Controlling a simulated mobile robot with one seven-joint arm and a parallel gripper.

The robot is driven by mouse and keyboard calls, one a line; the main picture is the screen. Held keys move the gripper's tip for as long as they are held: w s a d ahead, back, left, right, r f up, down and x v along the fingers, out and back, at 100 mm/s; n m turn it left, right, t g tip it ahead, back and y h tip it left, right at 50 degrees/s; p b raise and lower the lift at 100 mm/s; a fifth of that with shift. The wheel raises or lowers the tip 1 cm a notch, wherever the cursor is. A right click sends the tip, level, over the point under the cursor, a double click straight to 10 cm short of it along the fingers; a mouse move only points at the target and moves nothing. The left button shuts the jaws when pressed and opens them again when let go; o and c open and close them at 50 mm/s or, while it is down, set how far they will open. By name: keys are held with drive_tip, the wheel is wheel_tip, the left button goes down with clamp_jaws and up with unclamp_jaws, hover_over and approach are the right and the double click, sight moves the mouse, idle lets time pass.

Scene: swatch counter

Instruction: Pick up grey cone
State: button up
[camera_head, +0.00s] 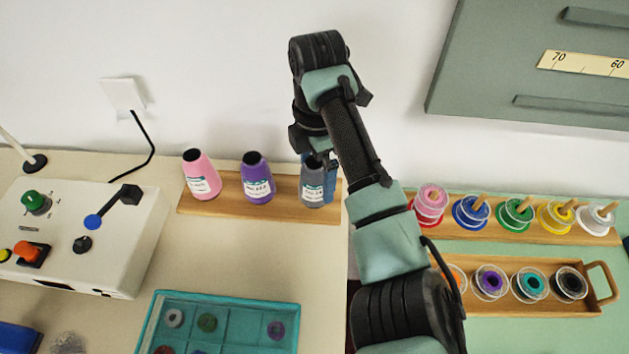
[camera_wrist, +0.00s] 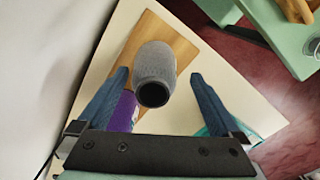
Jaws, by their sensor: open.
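The grey cone (camera_head: 313,188) stands upright at the right end of a wooden board (camera_head: 225,207) at the back of the counter, with a white label on its front. In the wrist view the grey cone (camera_wrist: 155,70) shows from above, its dark top hole facing the camera. My gripper (camera_wrist: 158,78) is open, with one blue finger on each side of the cone and visible gaps between. In the head view my gripper (camera_head: 320,165) is partly hidden behind my arm, at the cone's upper part.
A purple cone (camera_head: 256,180) and a pink cone (camera_head: 201,174) stand left of the grey one on the board. A white control box (camera_head: 120,240) is at left, a teal tray (camera_head: 230,310) in front, and spool racks (camera_head: 530,232) at right. A wall is close behind.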

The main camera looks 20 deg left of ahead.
sight(314, 187)
drive_tip(key=shift+w+a+f, duration=0.1)
drive_tip(key=shift+a+f, duration=0.05)
drive_tip(key=shift+f, duration=1.25)
drive_tip(key=shift+w+a+f, duration=0.1)
drive_tip(key=shift+a+f, duration=0.05)
drive_tip(key=shift+f, duration=1.2)
drive_tip(key=shift+r, duration=0.1)
drive_tip(key=c, duration=1.4)
